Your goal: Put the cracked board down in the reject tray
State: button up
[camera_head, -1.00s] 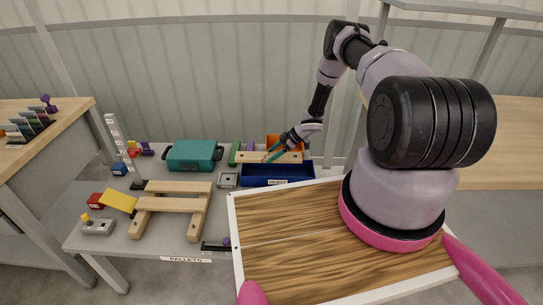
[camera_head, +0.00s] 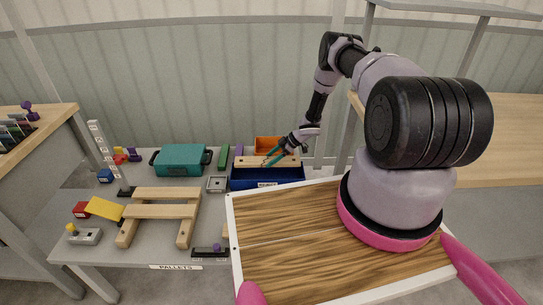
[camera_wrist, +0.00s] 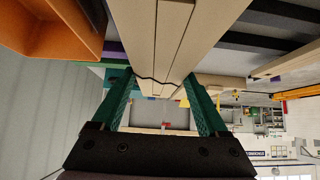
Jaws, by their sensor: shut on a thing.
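My gripper (camera_head: 270,159) is shut on the cracked board (camera_head: 250,162), a pale wooden plank held roughly level. In the wrist view the teal fingers of my gripper (camera_wrist: 159,86) are on either side of the cracked board (camera_wrist: 160,35), and a dark jagged crack runs across it near the fingertips. The reject tray (camera_head: 268,185) is a blue open box with a white label on its front. In the head view the board overlaps the tray's far part, with the dark inside showing below it. I cannot tell whether board and tray touch.
An orange bin (camera_head: 268,146) stands just behind the tray; it looms close in the wrist view (camera_wrist: 50,30). Green (camera_head: 224,157) and purple blocks, a grey square part (camera_head: 216,184) and a teal case (camera_head: 182,159) stand left. A wooden pallet (camera_head: 160,213) lies front left.

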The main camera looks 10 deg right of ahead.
aim_at(290, 160)
jog(key=shift+f, duration=1.7)
jog(key=shift+f, duration=2.85)
jog(key=shift+f, duration=0.3)
jog(key=shift+f, duration=0.2)
jog(key=o, duration=1.4)
jog(key=shift+o, duration=0.2)
jog(key=v, duration=1)
jog(key=shift+d+r, duration=0.25)
jog(key=shift+r, duration=0.05)
